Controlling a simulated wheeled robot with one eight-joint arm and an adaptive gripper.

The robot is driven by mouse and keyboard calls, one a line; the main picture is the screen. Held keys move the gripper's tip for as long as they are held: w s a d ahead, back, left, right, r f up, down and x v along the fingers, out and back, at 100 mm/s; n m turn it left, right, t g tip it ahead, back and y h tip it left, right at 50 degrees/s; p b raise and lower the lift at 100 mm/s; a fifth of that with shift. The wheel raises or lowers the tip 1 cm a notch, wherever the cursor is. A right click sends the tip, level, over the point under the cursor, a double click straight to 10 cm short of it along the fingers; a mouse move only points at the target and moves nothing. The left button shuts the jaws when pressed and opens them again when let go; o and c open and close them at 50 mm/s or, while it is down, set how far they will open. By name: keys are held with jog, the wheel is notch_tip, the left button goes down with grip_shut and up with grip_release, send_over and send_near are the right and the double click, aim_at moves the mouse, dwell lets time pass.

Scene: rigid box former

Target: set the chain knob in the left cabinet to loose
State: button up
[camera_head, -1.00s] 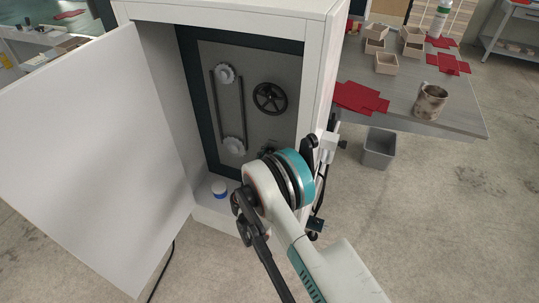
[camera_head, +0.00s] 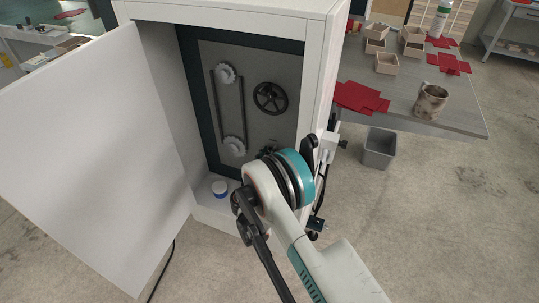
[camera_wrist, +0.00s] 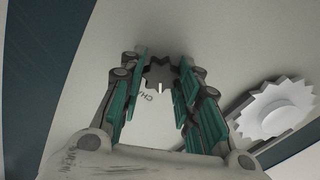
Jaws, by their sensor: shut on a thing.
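The chain knob (camera_wrist: 159,74) is a dark, lobed knob with a white pointer mark on its lower edge in the wrist view. It sits on the grey panel (camera_head: 272,61) inside the open cabinet (camera_head: 317,75). Partly hidden lettering beginning "CH" is printed beside it. My gripper (camera_wrist: 162,70) has its teal-padded fingers on both sides of the knob, shut on it. In the head view, my arm hides the knob and most of the gripper low on the panel.
The cabinet door (camera_head: 95,150) stands open at left. A chain loop with two pale sprockets (camera_head: 226,74) and a black handwheel (camera_head: 270,98) are above my gripper. A table (camera_head: 445,122) with boxes and a mug is at right.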

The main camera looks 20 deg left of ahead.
jog(key=n, duration=0.6)
jog(key=shift+a, duration=0.1)
jog(key=n, duration=0.6)
jog(key=shift+f, duration=0.1)
dwell(0.5)
jog(key=o, duration=1.1)
